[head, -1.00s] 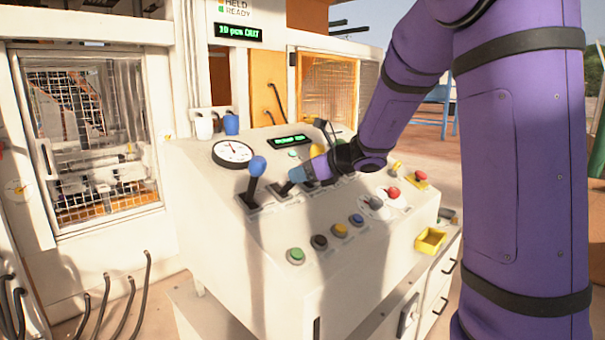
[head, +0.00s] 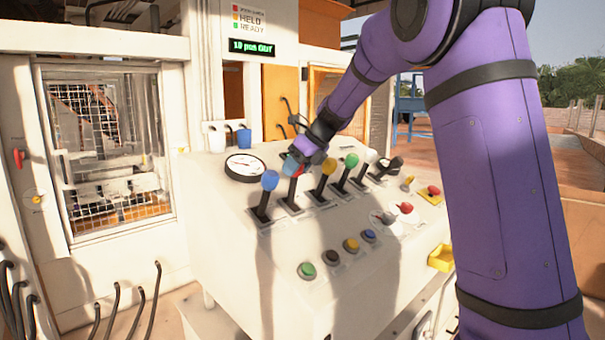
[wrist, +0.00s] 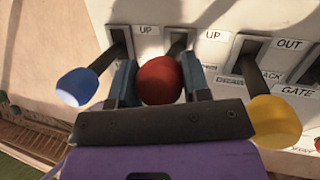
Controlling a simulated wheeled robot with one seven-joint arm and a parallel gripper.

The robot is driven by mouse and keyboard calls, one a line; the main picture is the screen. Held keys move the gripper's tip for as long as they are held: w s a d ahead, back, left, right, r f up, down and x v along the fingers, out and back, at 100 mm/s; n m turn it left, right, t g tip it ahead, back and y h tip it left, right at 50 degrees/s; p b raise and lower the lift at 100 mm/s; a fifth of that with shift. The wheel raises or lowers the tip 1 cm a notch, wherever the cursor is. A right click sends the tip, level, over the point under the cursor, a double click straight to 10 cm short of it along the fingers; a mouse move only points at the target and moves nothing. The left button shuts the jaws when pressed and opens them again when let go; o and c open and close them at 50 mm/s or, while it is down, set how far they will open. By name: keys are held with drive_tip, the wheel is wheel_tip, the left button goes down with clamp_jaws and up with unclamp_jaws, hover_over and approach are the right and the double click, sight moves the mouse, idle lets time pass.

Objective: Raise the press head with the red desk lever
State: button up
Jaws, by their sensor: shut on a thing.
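The red lever knob (wrist: 160,80) sits between the two fingers of my gripper (wrist: 160,88) in the wrist view, and the fingers are shut on it. Its shaft runs up to a slot beside an "UP" label. In the head view my gripper (head: 297,164) is at the second lever from the left on the sloped desk (head: 225,200); only a bit of the red knob (head: 299,171) shows, the rest hidden by the fingers. The lever stands roughly upright there. The press head cannot be made out clearly behind the mesh window (head: 105,150).
A blue-knobbed lever (head: 270,180) stands close on the left and a yellow-knobbed lever (head: 329,166) close on the right. Green (head: 352,160) and white levers follow. Several push buttons line the desk front. A gauge (head: 245,167) and a yellow box (head: 441,258) are also there.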

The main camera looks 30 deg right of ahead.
drive_tip(key=shift+w+a+r+g, duration=0.15)
drive_tip(key=shift+w+g, duration=0.15)
drive_tip(key=shift+w, duration=0.4)
drive_tip(key=shift+w+a, duration=0.25)
drive_tip(key=shift+w, duration=0.4)
drive_tip(key=shift+r, duration=0.1)
drive_tip(key=o, duration=1.3)
drive_tip(key=shift+w, duration=0.1)
drive_tip(key=v, duration=1)
drive_tip(key=shift+r, duration=0.35)
